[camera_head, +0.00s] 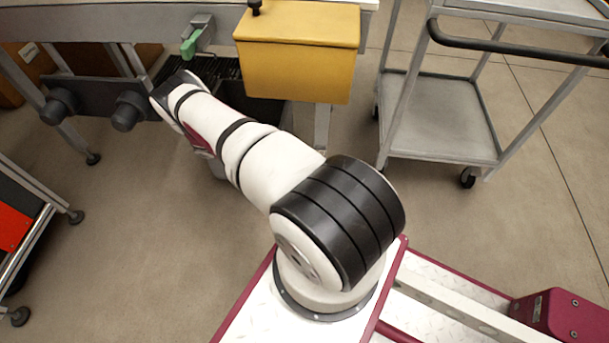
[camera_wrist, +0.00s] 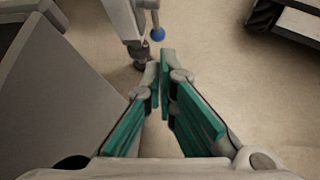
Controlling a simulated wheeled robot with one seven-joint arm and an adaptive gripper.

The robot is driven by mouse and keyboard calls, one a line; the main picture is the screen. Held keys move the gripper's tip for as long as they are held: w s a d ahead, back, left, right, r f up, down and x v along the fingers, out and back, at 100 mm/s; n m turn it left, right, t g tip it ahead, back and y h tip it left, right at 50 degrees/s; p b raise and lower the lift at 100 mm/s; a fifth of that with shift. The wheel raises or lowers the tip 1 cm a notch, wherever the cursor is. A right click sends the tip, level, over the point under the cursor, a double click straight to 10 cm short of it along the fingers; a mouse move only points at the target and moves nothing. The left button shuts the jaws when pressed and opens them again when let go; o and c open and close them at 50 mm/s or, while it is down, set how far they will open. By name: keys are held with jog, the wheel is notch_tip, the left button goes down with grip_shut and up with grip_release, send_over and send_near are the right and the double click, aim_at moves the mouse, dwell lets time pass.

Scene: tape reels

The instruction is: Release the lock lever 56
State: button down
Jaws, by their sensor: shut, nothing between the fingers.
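My gripper (camera_wrist: 162,78) shows in the wrist view with its green-padded fingers shut and nothing between them. Just beyond the fingertips, a small blue ball knob (camera_wrist: 157,34) sits at the end of a short thin rod beside a light grey post. Whether the fingertips touch it I cannot tell; a gap seems to show. In the head view, a green-handled lever (camera_head: 189,45) sits on a grey bracket at the bench edge. No number 56 is readable, so I cannot tell which is the lock lever. My gripper is hidden behind my arm in the head view.
A yellow box (camera_head: 300,68) hangs at the bench front, right of my arm. Dark round knobs (camera_head: 127,111) on a bar stand to its left. A grey cart (camera_head: 443,115) stands at right. A large grey panel (camera_wrist: 60,105) fills the wrist view's left. Bare floor lies below.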

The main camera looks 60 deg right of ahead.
jog(key=shift+s+d+f, duration=0.2)
jog(key=shift+s+f, duration=0.15)
jog(key=shift+f, duration=0.35)
jog(key=b+x, duration=0.4)
jog(key=x, duration=1)
jog(key=shift+r, duration=0.15)
